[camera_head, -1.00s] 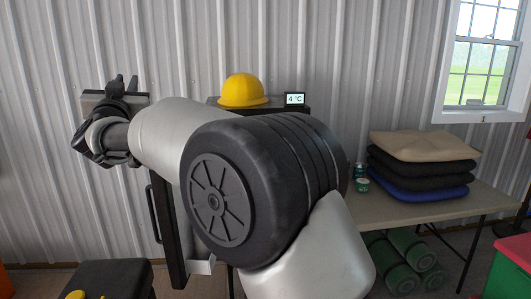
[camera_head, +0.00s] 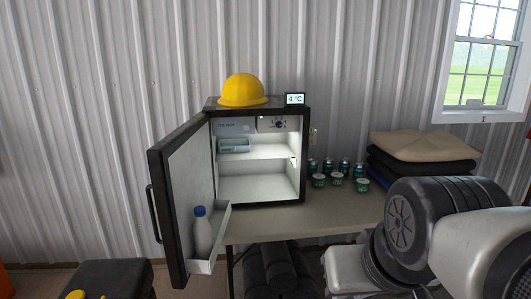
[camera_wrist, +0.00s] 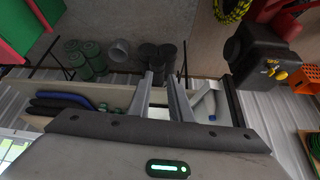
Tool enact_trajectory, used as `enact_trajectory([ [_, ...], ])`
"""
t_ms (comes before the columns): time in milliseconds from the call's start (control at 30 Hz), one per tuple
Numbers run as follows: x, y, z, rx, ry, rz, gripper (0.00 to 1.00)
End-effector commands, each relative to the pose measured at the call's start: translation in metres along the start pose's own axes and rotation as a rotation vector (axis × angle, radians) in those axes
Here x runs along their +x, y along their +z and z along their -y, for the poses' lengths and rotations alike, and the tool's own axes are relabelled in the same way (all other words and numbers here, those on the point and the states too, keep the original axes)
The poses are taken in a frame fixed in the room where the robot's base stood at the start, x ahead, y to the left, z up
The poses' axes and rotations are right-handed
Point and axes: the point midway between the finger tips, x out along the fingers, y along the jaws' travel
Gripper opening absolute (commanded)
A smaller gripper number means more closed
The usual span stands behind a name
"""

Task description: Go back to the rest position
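My arm (camera_head: 440,225) is folded at the lower right of the head view. My gripper is not visible there. In the wrist view my gripper (camera_wrist: 161,80) has its two fingers apart with nothing between them. The wrist view is tilted so the wall and window lie at the bottom. A small black fridge (camera_head: 307,160) stands on the table with its door (camera_head: 167,185) wide open to the left. A white bottle with a blue cap (camera_head: 203,233) stands in the door shelf. A small bluish tray (camera_head: 234,145) sits on the upper inside shelf.
A yellow hard hat (camera_head: 243,91) and a 4 °C display (camera_head: 295,99) sit on the fridge. Several cans and tubs (camera_head: 340,170) stand right of it on the table (camera_head: 262,229), beside stacked cushions (camera_head: 425,146).

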Motion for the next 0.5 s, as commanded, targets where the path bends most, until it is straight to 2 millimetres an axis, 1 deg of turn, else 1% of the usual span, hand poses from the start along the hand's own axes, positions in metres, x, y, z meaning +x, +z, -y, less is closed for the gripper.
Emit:
enact_trajectory([
  [33, 0.0, 0.026, -0.011, 0.033, 0.027, 0.043, 0.18],
  [100, -0.036, 0.001, -0.01, 0.03, 0.025, 0.044, 0.18],
  [333, -0.099, -0.037, -0.008, 0.026, 0.022, 0.043, 0.18],
  [400, -0.115, -0.046, -0.008, 0.026, 0.022, 0.043, 0.18],
  [500, -0.129, -0.055, -0.008, 0.025, 0.021, 0.043, 0.18],
])
